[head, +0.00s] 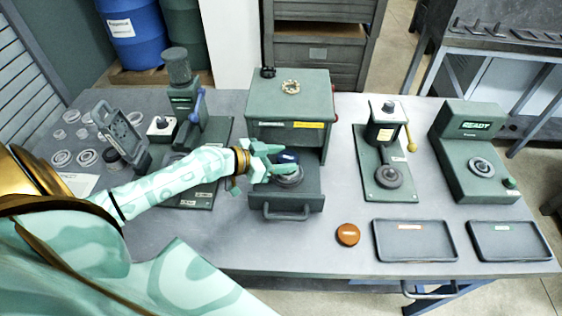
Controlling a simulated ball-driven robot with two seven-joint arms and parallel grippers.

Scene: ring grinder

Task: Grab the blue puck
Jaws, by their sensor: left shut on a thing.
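A dark blue puck (286,157) is between the fingers of my left gripper (274,160), over the open front drawer of the green box machine. My left gripper is shut on it. The puck sits just above a grey round plate (288,178) in the drawer; I cannot tell whether they touch. The fingers partly hide the puck. My right gripper is not in view.
The green box machine (290,105) stands behind the drawer (262,206). An orange puck (348,234) lies at the front. Two dark trays (415,257) (510,256) are at right. Presses stand left (184,100) and right (385,150). A green READY machine (470,150) is far right.

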